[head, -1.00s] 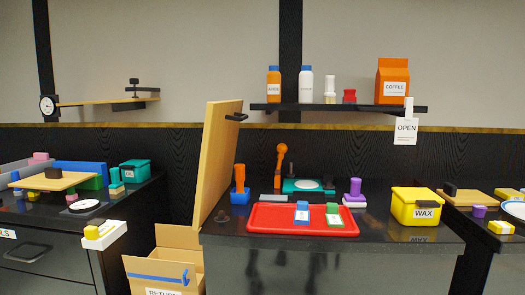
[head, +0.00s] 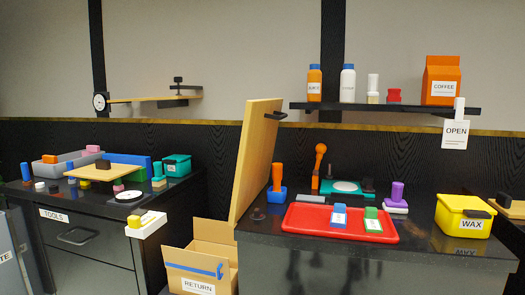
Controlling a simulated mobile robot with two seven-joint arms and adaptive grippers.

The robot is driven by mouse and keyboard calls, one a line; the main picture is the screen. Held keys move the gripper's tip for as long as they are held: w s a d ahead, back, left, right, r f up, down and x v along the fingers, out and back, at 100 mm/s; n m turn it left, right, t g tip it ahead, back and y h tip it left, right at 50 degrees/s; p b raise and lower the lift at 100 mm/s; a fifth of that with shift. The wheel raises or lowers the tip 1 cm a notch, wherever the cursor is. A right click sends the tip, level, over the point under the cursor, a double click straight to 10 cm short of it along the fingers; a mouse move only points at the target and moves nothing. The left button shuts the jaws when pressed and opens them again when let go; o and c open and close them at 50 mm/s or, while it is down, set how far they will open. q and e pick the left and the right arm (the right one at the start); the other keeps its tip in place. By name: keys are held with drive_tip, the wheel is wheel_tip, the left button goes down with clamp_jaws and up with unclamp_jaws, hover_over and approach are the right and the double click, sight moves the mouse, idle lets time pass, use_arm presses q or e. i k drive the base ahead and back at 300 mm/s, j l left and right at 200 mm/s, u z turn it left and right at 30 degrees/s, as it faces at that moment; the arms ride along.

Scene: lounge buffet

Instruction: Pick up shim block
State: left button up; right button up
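No block in view is labelled as a shim, so I cannot tell which one is the shim block. Small blocks lie on the left counter: a dark block on a wooden board (head: 93,174), an orange block (head: 49,159) in a grey tray (head: 66,167), and a yellow block (head: 136,222) on a white ledge (head: 147,226) at the counter front. A grey flat bar (head: 311,198) lies behind the red tray (head: 340,229), which holds a blue block (head: 339,216) and a green block (head: 373,219). Neither gripper is in view.
An upright wooden panel (head: 256,160) stands at the middle counter's left edge. An open RETURN box (head: 199,270) sits low between the counters. A yellow WAX box (head: 463,215) is at right. A wall shelf (head: 385,108) holds bottles and a coffee carton (head: 441,80).

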sight(135, 222)
drive_tip(key=u, duration=0.4)
drive_tip(key=i+u, duration=0.1)
drive_tip(key=u, duration=0.25)
drive_tip(key=i+u, duration=0.1)
drive_tip(key=u, duration=0.7)
drive_tip(key=i+l+u, duration=0.75)
drive_tip(key=k+l, duration=0.05)
